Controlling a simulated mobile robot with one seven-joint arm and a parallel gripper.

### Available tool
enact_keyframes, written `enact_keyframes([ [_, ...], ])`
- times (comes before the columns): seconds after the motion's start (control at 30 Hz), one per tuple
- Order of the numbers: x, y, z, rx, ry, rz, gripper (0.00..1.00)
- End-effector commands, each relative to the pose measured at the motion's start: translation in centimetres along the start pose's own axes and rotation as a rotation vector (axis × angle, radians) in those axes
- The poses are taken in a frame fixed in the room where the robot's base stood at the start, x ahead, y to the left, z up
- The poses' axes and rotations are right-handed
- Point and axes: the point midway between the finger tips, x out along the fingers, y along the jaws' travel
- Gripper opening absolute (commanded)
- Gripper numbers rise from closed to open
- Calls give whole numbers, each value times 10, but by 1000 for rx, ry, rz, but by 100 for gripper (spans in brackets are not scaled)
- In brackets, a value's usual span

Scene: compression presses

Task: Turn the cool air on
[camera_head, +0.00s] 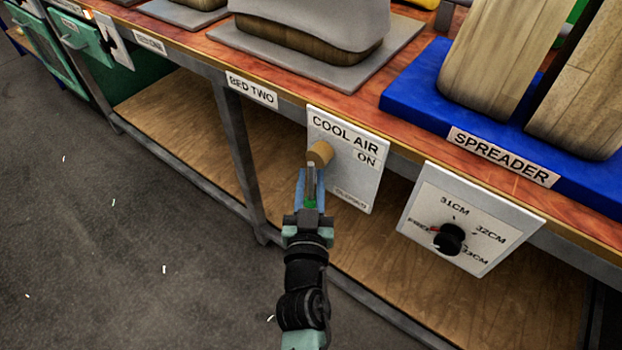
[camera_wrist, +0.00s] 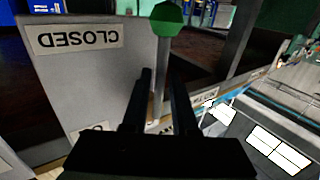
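The white cool air panel (camera_head: 345,175) hangs on the table's front, with ON at its upper right and CLOSED near its bottom edge. A tan round pivot (camera_head: 319,153) sticks out from its left part. The lever's thin rod runs downward from it to a green end (camera_head: 310,204). In the wrist view CLOSED reads upside down, and the green end (camera_wrist: 167,18) and rod (camera_wrist: 160,80) stand clear. My gripper (camera_head: 311,185) is at the lever. Its fingers (camera_wrist: 161,75) are apart with the rod seen between them; narrow gaps show, and contact cannot be told.
A white spreader dial panel (camera_head: 475,220) with a black knob hangs to the right. The blue spreader base (camera_head: 425,85) and a grey bed plate (camera_head: 340,72) sit on the tabletop above. A metal table leg (camera_head: 240,160) stands to the left. The floor at left is open.

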Motion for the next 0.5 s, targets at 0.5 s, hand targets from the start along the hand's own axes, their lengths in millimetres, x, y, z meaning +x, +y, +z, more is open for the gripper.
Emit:
enact_keyframes([
  [0.5, 2, 0, 0, 0, 1, 0, 0],
])
